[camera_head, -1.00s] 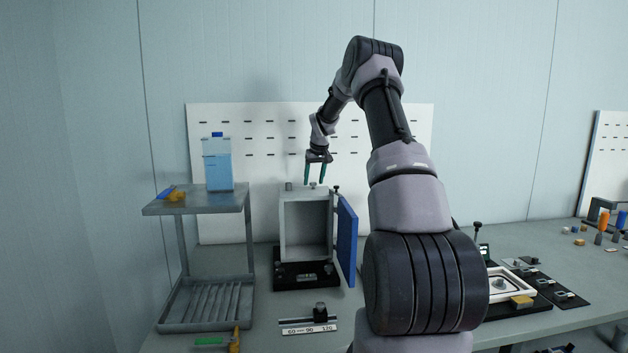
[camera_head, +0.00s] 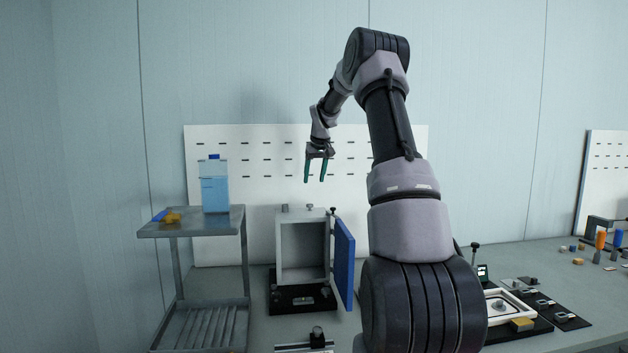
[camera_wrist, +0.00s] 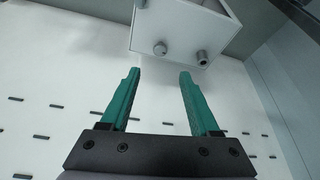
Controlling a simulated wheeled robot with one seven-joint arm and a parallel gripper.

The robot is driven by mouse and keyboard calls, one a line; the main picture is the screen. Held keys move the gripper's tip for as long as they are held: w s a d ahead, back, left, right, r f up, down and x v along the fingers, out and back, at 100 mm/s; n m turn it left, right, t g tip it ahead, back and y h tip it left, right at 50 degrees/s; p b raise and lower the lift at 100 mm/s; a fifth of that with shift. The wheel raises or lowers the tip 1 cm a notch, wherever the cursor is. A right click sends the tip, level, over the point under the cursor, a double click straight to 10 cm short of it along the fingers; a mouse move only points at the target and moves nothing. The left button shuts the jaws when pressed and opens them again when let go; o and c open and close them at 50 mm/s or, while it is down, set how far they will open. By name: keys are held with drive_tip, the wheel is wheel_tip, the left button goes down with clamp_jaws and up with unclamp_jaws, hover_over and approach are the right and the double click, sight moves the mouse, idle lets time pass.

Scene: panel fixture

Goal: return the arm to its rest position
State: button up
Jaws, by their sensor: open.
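My gripper (camera_head: 315,172) hangs in front of the white slotted panel, above the grey box fixture, with its two green fingers apart and nothing between them. In the wrist view the fingers (camera_wrist: 157,100) are spread, with the grey box (camera_wrist: 185,25) and its two knobs beyond the tips. The grey box (camera_head: 283,232) stands on a black base with its blue door (camera_head: 344,262) swung open to the right. The box's inside looks empty in the head view. My arm rises at the right and hides part of the bench.
A metal shelf stand (camera_head: 190,229) at the left bears a blue-filled bottle (camera_head: 214,188) and a small yellow and blue item. The slotted panel (camera_head: 230,150) stands behind. At the right are a white-framed tray (camera_head: 510,306) and several small parts. The air above the box is clear.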

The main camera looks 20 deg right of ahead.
drive_tip(key=s+a+r+m+t, duration=0.1)
drive_tip(key=s+a+r, duration=0.6)
drive_tip(key=s, duration=0.4)
drive_tip(key=s+a+r, duration=0.6)
drive_tip(key=s+a, duration=0.2)
drive_tip(key=s, duration=0.3)
drive_tip(key=s+a+f+m+y, duration=0.1)
drive_tip(key=s+a+f, duration=0.1)
drive_tip(key=s, duration=0.9)
drive_tip(key=s+a+f+m+t+y, duration=0.1)
drive_tip(key=s+a, duration=0.3)
drive_tip(key=s, duration=0.8)
drive_tip(key=shift+a+f+t, duration=0.2)
drive_tip(key=shift+f+t, duration=0.1)
drive_tip(key=shift+f, duration=0.15)
